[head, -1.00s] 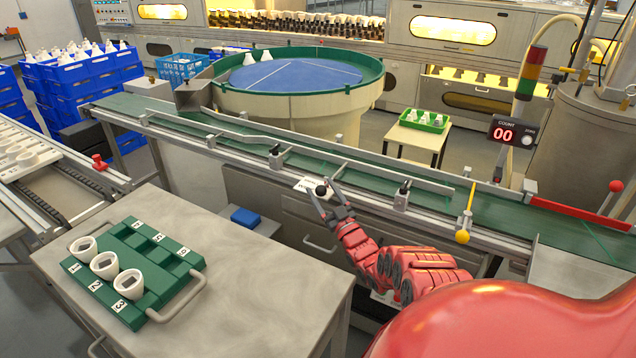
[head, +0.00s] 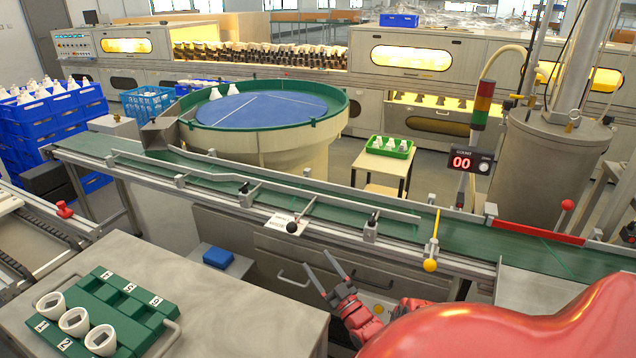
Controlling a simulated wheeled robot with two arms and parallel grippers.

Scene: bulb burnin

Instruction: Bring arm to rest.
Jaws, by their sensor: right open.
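My right gripper (head: 322,271) is open and empty, its two dark fingers spread in front of the conveyor's near side, by the grey cabinet drawers. My red right arm (head: 480,325) comes in from the lower right corner. My left gripper is not in this view. The grey table (head: 230,310) at lower left carries a green numbered tray (head: 130,310) with three white cup-like sockets (head: 75,321) in its front row.
A green conveyor (head: 330,207) with side rails crosses the view. A yellow-knobbed lever (head: 431,264) and a black knob (head: 291,227) stand along its near edge. A round blue-topped table (head: 262,108) stands behind. A counter (head: 462,162) reads 00.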

